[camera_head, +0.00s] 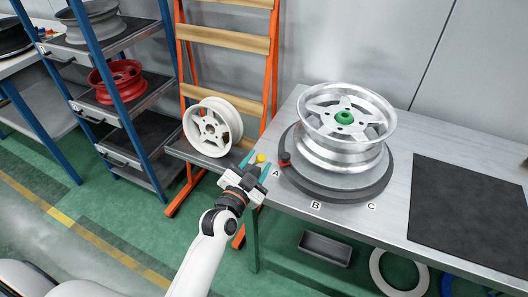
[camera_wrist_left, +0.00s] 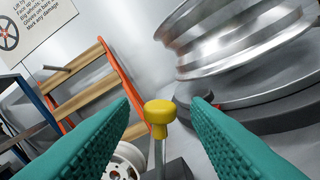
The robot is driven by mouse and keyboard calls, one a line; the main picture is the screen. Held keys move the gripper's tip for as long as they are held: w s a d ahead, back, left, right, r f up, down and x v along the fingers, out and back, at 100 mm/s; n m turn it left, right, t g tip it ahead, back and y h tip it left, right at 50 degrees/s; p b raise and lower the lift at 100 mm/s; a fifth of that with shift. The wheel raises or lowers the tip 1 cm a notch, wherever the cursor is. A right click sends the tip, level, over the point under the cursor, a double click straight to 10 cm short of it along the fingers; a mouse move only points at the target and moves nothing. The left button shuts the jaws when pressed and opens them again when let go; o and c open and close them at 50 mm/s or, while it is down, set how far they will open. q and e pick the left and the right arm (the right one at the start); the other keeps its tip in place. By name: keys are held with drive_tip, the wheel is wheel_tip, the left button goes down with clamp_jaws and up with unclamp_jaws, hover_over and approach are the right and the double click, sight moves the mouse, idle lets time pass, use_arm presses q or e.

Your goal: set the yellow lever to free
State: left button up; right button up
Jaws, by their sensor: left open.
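The yellow lever (camera_head: 261,158) shows as a small yellow knob by the left edge of the workbench, near the label A. In the left wrist view its rounded yellow knob (camera_wrist_left: 159,112) sits on a thin metal stem, upright in that picture. My left gripper (camera_head: 256,165) is open, with its two teal fingers on either side of the knob. In the left wrist view a gap shows between the knob and each finger of the gripper (camera_wrist_left: 161,103). No marking for free is readable. My right gripper is not in view.
A silver wheel (camera_head: 345,125) lies on a dark round turntable (camera_head: 320,190) with a red knob (camera_head: 284,159), close right of my gripper. Labels A, B and C are around it. A white wheel (camera_head: 213,127) leans on the orange rack (camera_head: 272,65). A black mat (camera_head: 470,210) lies right.

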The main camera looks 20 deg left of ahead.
use_arm(q)
drive_tip(key=shift+w+d, duration=0.2)
drive_tip(key=shift+w, duration=2.1)
clamp_jaws()
